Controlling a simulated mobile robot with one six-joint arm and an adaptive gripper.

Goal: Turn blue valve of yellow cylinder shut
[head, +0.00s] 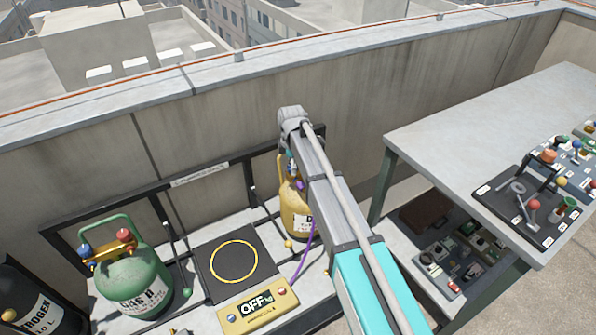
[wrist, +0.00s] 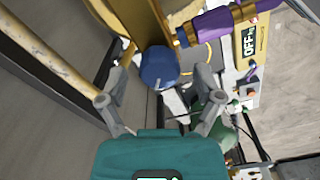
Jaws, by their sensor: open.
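The yellow cylinder (head: 293,215) stands by the parapet wall in the head view, partly hidden behind my arm. A purple hose (head: 303,262) runs down beside it. In the wrist view a blue valve knob (wrist: 158,67) lies just beyond and between the fingertips of my gripper (wrist: 165,80). The fingers are spread apart on either side, with a gap visible to the knob. A purple hose fitting (wrist: 215,25) is right of the knob. In the head view my arm hides the fingers and most of the cylinder's top.
A green GAS B cylinder (head: 135,280) with its own blue and red knobs stands at left, beside a black nitrogen cylinder (head: 35,305). A scale (head: 215,262) with a yellow display (head: 258,308) reading OFF lies between the cylinders. A grey table (head: 480,120) with tools stands right.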

